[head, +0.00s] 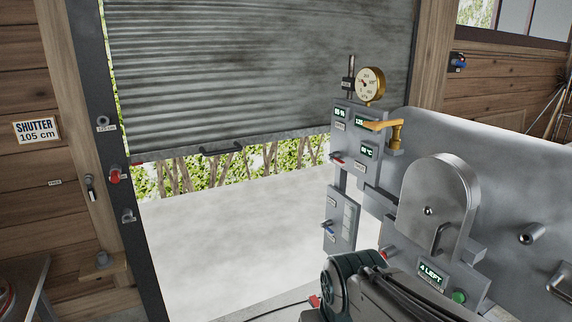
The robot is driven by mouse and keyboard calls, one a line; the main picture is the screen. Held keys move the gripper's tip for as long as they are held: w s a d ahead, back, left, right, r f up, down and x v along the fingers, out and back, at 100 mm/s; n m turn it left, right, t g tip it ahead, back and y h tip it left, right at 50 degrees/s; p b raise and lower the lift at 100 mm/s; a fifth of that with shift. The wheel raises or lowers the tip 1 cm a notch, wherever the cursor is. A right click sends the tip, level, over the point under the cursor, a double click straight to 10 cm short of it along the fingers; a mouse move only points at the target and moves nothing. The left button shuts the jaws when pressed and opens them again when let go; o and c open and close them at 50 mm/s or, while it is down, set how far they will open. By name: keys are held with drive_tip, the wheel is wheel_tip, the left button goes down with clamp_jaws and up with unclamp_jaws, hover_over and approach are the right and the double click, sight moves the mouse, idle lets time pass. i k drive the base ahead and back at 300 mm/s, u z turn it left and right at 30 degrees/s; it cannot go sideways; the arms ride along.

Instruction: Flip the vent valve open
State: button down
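A brass-yellow lever handle (378,125) on a short upright brass fitting (396,136) stands on the right side in the head view, below a round gauge (370,86). It looks like the vent valve, though I can read no label naming it. The handle lies roughly level and points left, across the front of a grey panel with small green displays. Part of my dark arm shows at the bottom centre, well below and apart from the lever. I cannot make out my gripper's fingers in this view.
A grey machine with a rounded metal door (433,205) stands right of the panel. A small red-tipped lever (338,159) and a blue-tipped one (327,225) are on the panels. A partly raised shutter (250,70) hangs behind, above pale open floor (220,235).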

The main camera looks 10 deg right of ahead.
sight(330, 156)
drive_tip(key=z, duration=0.15)
drive_tip(key=i, duration=1.15)
drive_tip(key=z, duration=0.5)
